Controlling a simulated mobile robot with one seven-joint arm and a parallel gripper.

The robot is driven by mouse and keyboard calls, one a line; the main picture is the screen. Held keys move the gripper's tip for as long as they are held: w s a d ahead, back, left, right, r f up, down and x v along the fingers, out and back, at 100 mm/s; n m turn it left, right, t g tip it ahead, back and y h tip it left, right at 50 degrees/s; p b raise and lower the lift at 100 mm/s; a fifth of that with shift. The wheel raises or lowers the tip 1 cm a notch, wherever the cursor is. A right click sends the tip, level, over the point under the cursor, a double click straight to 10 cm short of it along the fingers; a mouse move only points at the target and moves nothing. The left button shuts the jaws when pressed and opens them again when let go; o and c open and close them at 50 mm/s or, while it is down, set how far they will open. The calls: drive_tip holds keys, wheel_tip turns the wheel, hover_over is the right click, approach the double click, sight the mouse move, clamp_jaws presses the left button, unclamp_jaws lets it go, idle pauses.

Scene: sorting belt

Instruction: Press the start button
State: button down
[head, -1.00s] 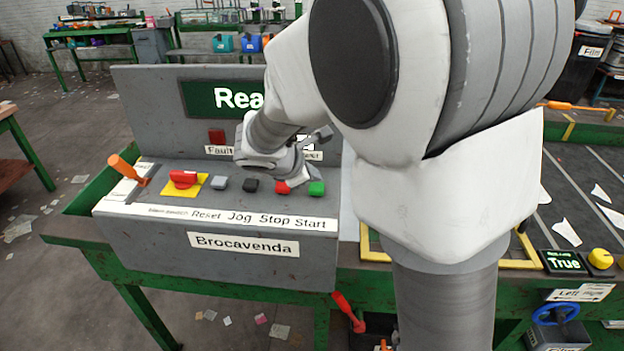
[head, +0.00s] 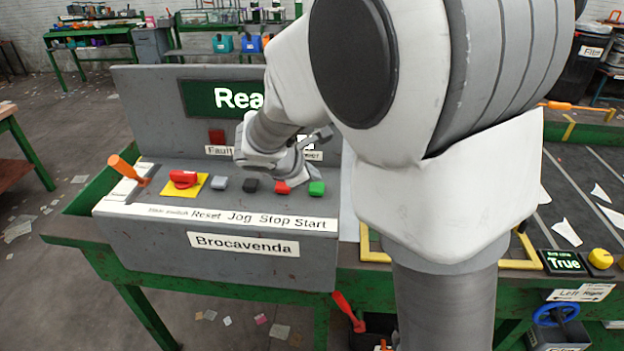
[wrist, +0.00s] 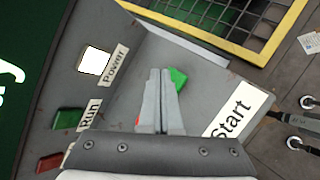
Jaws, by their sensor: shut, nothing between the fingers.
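The green start button (head: 316,188) is at the right end of the button row on the grey control panel (head: 150,215), above the "Start" label. In the wrist view the green button (wrist: 178,78) shows just past and to the right of my gripper's tips. My gripper (wrist: 160,72) is shut and empty, its two fingers together over the panel. Whether the tips touch the button I cannot tell. In the head view my arm hides most of the gripper. The red stop button (head: 282,187) is left of the green one, and only a sliver of red shows beside the fingers in the wrist view.
The panel's upright back carries a green display (head: 222,98) reading "Rea", partly hidden by my arm. A lit white Power lamp (wrist: 95,61) and a green Run lamp (wrist: 68,119) are near. An orange lever (head: 128,170) and a red emergency knob (head: 184,177) stand left.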

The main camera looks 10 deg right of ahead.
sight(313, 189)
drive_tip(key=shift+f, duration=0.1)
drive_tip(key=shift+f+b, duration=0.35)
drive_tip(key=shift+b, duration=0.15)
drive_tip(key=shift+f+b, duration=0.55)
idle(0.6)
idle(0.3)
drive_tip(key=shift+r+p, duration=0.75)
drive_tip(key=shift+r, duration=0.2)
wheel_tip(313, 189, up, 5)
drive_tip(key=p, duration=0.4)
idle(0.5)
